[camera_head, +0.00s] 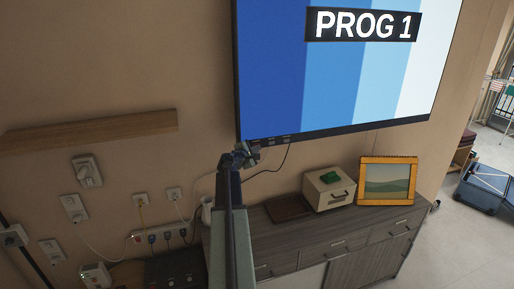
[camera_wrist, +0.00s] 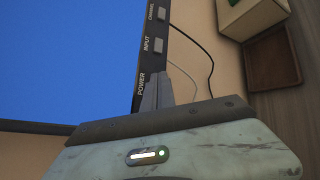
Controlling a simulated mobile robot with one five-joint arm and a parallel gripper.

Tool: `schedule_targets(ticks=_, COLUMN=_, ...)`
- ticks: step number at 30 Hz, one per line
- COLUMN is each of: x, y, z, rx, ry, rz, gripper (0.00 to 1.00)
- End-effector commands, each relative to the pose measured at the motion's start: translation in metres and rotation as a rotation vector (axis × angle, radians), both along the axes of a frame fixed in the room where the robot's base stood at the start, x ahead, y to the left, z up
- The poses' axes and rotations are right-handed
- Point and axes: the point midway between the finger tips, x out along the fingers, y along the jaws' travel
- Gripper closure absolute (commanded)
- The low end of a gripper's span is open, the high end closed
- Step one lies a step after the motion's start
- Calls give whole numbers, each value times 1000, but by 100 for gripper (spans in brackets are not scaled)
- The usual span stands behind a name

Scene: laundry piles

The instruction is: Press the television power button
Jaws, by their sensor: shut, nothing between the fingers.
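The television (camera_head: 345,70) hangs on the wall with its screen lit in blue and white bands and "PROG 1". It also shows in the wrist view (camera_wrist: 65,60). Its lower edge carries buttons labelled CHANNEL, INPUT (camera_wrist: 158,46) and POWER. My gripper (camera_head: 252,152) is shut and empty, just under the television's lower left corner. In the wrist view its grey fingers (camera_wrist: 155,92) point at the spot beside the POWER label. The power button itself is hidden behind the fingers. I cannot tell whether they touch it.
A grey sideboard (camera_head: 290,240) stands below, bearing a beige box (camera_head: 328,188), a dark tray (camera_head: 287,208) and an orange picture frame (camera_head: 387,181). Cables hang behind the television. A wooden shelf (camera_head: 90,132) and several sockets are on the wall at left. Open floor lies at right.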

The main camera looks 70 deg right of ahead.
Motion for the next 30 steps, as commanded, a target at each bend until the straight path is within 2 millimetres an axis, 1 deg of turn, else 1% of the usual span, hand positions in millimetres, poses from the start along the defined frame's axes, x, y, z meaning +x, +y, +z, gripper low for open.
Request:
schedule_targets(ticks=6, x=-7, y=9, z=0, rx=0, ry=0, rz=0, gripper=100)
schedule_targets(ticks=16, x=-9, y=11, z=0, rx=0, ry=0, rz=0, gripper=100)
schedule_targets(ticks=30, x=-43, y=51, z=0, rx=0, ry=-1, rz=-2, gripper=100)
